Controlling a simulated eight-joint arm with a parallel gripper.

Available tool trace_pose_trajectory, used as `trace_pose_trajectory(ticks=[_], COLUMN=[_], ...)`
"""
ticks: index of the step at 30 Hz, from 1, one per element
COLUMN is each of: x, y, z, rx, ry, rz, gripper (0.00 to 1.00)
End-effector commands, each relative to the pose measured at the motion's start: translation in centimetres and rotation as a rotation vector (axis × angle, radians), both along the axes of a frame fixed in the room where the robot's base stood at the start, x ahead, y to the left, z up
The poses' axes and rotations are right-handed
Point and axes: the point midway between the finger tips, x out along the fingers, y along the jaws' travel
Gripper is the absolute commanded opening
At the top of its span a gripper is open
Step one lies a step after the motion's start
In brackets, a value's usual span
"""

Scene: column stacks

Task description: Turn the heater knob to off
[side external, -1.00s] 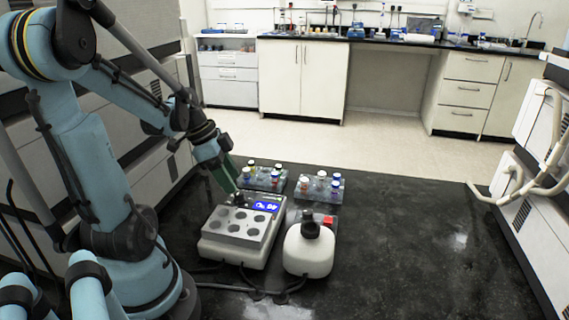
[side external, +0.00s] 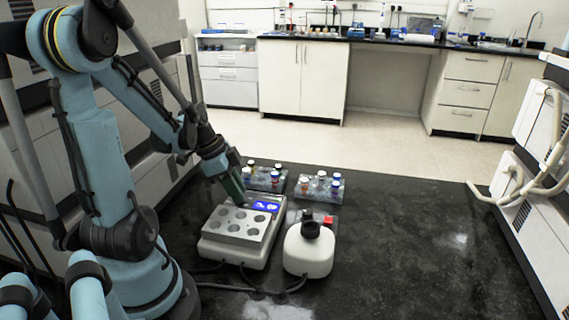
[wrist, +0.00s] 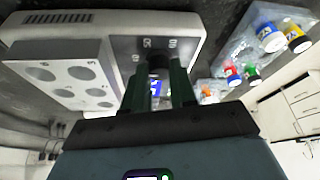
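The heater (side external: 240,235) is a pale box on the black bench, with a grey block of round wells and a lit blue display (side external: 266,205). Its dark knob (wrist: 158,63) sits on the dark panel in the wrist view, beside white markings too blurred to read. My gripper (wrist: 158,70) has its two green fingers close on either side of the knob, and they appear shut on it. In the side view my gripper (side external: 241,197) comes down from the upper left onto the panel and hides the knob. The knob's pointer direction cannot be seen.
A white squat device (side external: 308,252) with a dark top stands right of the heater. Vial racks (side external: 266,181) (side external: 320,188) with coloured caps stand behind. Cables lie in front. The bench on the right is clear.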

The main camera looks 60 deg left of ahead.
Motion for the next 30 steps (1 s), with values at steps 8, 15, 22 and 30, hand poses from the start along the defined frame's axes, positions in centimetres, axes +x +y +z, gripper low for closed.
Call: trace_pose_trajectory(ticks=[8, 15, 22, 30], x=[-0.01, -0.06, -0.08, -0.10], y=[-0.02, -0.09, -0.22, -0.39], z=[0.01, 0.01, 0.00, -0.01], rx=[-0.001, -0.001, 0.000, -0.001], ry=[0.000, 0.001, 0.000, 0.000], rz=[0.002, 0.058, 0.207, 0.456], gripper=[0.00, 0.00, 0.00, 0.00])
